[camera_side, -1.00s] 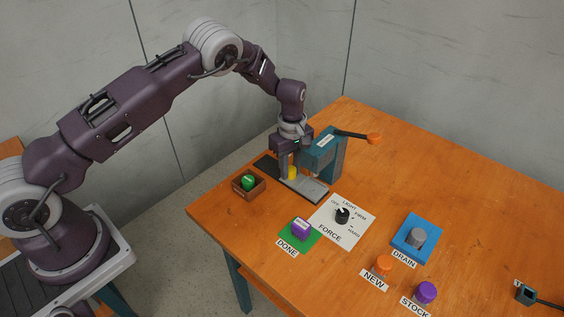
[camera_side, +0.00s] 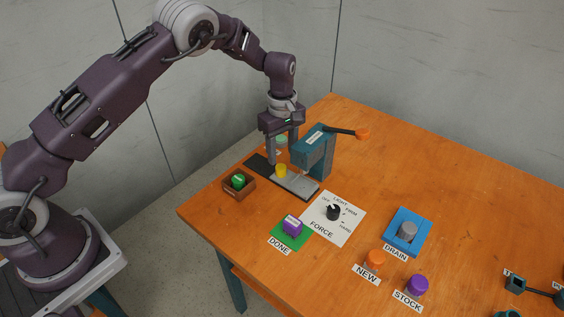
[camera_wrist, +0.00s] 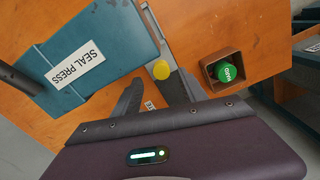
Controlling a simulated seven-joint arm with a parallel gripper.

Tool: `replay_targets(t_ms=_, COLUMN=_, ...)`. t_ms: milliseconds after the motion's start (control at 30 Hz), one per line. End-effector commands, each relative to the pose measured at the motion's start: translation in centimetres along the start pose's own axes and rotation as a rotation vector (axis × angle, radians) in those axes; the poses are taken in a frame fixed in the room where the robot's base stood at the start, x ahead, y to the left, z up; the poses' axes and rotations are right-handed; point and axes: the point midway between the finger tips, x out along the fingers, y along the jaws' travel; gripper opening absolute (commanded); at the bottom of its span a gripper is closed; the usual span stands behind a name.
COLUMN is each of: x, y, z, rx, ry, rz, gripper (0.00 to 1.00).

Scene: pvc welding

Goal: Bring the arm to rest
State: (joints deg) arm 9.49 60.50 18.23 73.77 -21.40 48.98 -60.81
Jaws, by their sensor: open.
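My gripper (camera_side: 284,152) hangs above the bed of the teal seal press (camera_side: 314,149), fingers pointing down. Its fingers are apart, with nothing held between them. A yellow round piece (camera_side: 281,171) rests on the press bed (camera_side: 299,186), below the fingers and apart from them. In the wrist view, the yellow piece (camera_wrist: 161,69) lies just beyond the open gripper (camera_wrist: 158,79), and the teal press labelled SEAL PRESS (camera_wrist: 100,55) is at the left.
The FORCE dial (camera_side: 333,212), purple piece on the DONE pad (camera_side: 292,224), blue DRAIN pad (camera_side: 389,231), orange NEW piece (camera_side: 375,259) and purple STOCK piece (camera_side: 417,285) stand nearer. The press lever (camera_side: 347,131) sticks out right.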

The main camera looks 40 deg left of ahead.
Motion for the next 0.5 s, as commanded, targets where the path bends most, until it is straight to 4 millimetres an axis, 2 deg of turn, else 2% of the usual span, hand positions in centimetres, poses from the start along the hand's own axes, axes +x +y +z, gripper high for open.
replay_targets(t_ms=100, x=-1.1, y=0.0, z=0.0, rx=0.000, ry=0.000, rz=0.000, gripper=0.50)
replay_targets(t_ms=367, x=-1.2, y=0.0, z=0.0, rx=0.000, ry=0.000, rz=0.000, gripper=0.50)
replay_targets(t_ms=433, x=-2.4, y=-0.1, z=0.0, rx=0.014, ry=-0.002, rz=0.011, gripper=0.50)
replay_targets(t_ms=467, x=-3.6, y=-0.3, z=0.0, rx=0.029, ry=-0.005, rz=0.022, gripper=0.50)
replay_targets(t_ms=500, x=-6.0, y=-0.7, z=0.2, rx=0.062, ry=-0.010, rz=0.044, gripper=0.50)
